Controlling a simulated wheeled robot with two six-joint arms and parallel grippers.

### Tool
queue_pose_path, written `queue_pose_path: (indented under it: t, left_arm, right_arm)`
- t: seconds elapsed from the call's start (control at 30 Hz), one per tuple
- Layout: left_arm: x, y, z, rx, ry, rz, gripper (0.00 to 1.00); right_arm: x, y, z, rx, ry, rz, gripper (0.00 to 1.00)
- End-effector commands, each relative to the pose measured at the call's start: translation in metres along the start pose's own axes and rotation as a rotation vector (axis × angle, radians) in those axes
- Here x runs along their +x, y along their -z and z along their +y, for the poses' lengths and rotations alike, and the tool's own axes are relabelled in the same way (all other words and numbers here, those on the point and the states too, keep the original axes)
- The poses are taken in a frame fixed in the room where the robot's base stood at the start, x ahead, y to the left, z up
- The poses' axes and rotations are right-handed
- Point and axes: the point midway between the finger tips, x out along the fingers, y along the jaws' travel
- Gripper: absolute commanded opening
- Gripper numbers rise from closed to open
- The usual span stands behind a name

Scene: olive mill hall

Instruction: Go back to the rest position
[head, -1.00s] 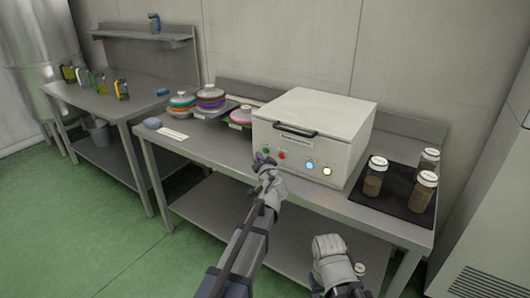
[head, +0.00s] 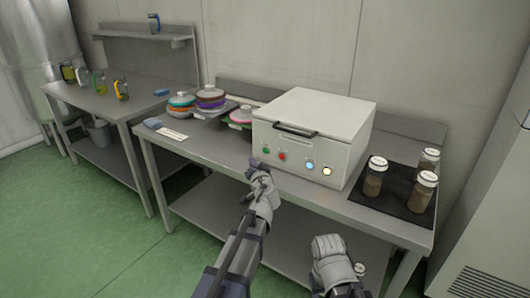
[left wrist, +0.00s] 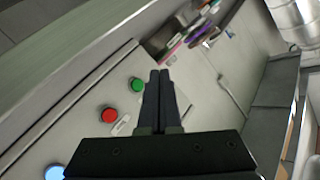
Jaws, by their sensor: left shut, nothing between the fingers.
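My left gripper (head: 258,168) is shut and empty, in front of the white machine's front panel in the head view. In the left wrist view its two dark fingers (left wrist: 160,95) lie together, with the green button (left wrist: 137,85) and the red button (left wrist: 109,115) to their left in the picture. The white lidded machine (head: 315,118) stands on the steel table with its lid down. Its blue light (head: 309,165) and pale yellow light (head: 327,171) glow. My right arm shows low in the head view; its fingers cannot be made out.
The steel table (head: 215,152) holds jars (head: 376,177) on a dark mat (head: 403,195) at the right and stacked coloured discs (head: 210,98) at the left. A second table (head: 150,95) with several bottles stands further left. The green floor (head: 75,220) is clear in front.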

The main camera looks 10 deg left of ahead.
Motion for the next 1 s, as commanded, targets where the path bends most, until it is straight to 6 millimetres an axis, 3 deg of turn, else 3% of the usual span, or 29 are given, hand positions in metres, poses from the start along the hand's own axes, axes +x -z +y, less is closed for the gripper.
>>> queue_pose_path:
  t: [0.17, 0.27, 0.37, 0.5, 0.7, 0.83, 1.0]
  left_arm:
    - [-0.015, 0.002, -0.007, -0.016, -0.004, -0.059, 0.00]
    - [-0.045, -0.002, -0.013, -0.040, -0.026, -0.191, 0.00]
    - [-0.091, -0.014, -0.010, -0.050, -0.095, -0.386, 0.00]
    - [-0.174, -0.031, 0.006, -0.017, -0.274, -0.669, 0.00]
    - [-0.294, -0.038, 0.025, 0.088, -0.594, -0.969, 0.00]
    - [-0.344, -0.037, 0.029, 0.146, -0.744, -1.068, 0.00]
    - [-0.373, -0.036, 0.031, 0.182, -0.837, -1.119, 0.00]
  right_arm:
    - [-0.018, -0.001, 0.002, 0.000, 0.000, 0.000, 0.50]
    - [-0.048, -0.003, 0.005, 0.000, 0.000, 0.000, 0.50]
    - [-0.083, -0.005, 0.008, 0.000, 0.000, 0.000, 0.50]
    - [-0.128, -0.007, 0.012, 0.001, 0.000, 0.000, 0.50]
    - [-0.173, -0.010, 0.017, 0.001, 0.000, 0.000, 0.50]
    - [-0.187, -0.011, 0.018, 0.001, 0.000, 0.000, 0.50]
    - [-0.193, -0.011, 0.018, 0.001, 0.000, 0.000, 0.50]
